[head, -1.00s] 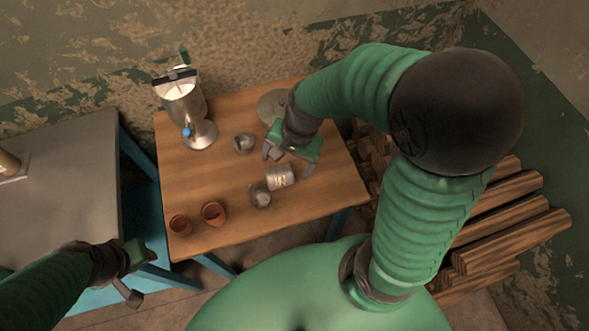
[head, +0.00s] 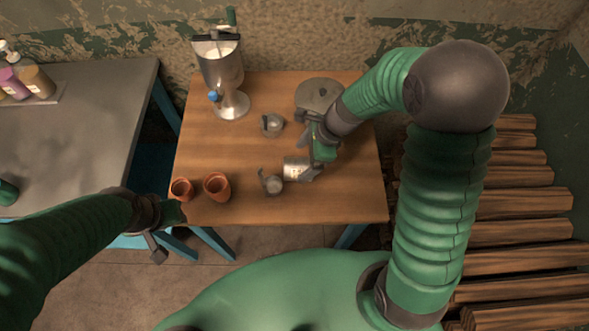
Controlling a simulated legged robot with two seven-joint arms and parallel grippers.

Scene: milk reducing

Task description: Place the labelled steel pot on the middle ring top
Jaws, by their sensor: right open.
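The labelled steel pot (head: 296,168) is a small silvery cylinder with a pale label, at the front right of the wooden table. I cannot tell whether it stands or lies. My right gripper (head: 311,156) is open, beside and just above the pot's right end, partly covering it. I cannot tell whether they touch. A round grey disc (head: 316,92) lies at the back right, partly behind my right arm. I cannot tell which thing is the middle ring top. My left gripper (head: 164,232) is open and empty, off the table's front left corner.
A steel dispenser (head: 222,75) with a blue knob stands at the back left. Small grey vessels stand mid-table (head: 271,124) and beside the pot (head: 271,183). Two clay cups (head: 216,186) stand at the front left. The wooden table (head: 345,200) is clear at its front right.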

